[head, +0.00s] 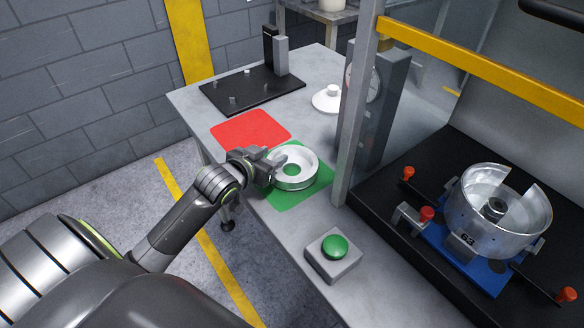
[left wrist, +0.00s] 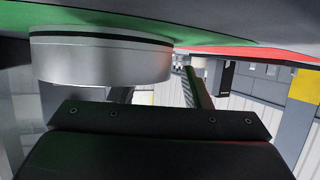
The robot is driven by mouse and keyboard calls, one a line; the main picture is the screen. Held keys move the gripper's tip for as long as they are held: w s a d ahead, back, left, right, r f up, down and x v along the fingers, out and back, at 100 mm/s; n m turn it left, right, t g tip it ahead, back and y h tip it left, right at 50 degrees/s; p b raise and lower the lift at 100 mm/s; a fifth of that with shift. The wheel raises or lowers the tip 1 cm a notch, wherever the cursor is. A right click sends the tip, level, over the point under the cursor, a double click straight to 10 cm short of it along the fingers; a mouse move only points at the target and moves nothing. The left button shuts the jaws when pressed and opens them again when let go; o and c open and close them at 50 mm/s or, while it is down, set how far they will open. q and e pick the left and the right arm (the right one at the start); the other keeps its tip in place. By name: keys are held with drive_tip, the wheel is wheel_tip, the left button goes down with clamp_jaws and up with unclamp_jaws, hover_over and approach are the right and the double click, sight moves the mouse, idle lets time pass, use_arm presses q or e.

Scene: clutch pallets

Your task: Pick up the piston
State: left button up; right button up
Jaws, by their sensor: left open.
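A silver ring-shaped part, which I take to be the piston (head: 296,183), lies flat on a green mat (head: 312,196) near the table's left edge. Green shows through its centre hole. My left gripper (head: 270,167) is open at the ring's left side, low over the table. In the left wrist view, the ring (left wrist: 100,60) shows large at the upper left, with the picture upside down. One finger (left wrist: 197,88) shows just right of the ring; the other finger is mostly hidden. Whether they touch the ring I cannot tell. My right gripper is not in view.
A red mat (head: 250,130) lies beyond the green one. A black pegged board (head: 252,92) and a white knobbed disc (head: 328,99) are farther back. A green button box (head: 333,256) stands in front. A grey post (head: 355,120) and a fixture with a silver housing (head: 485,220) are at right.

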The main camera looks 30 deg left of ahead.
use_arm(q)
clamp_jaws()
drive_tip(key=shift+r, duration=0.2)
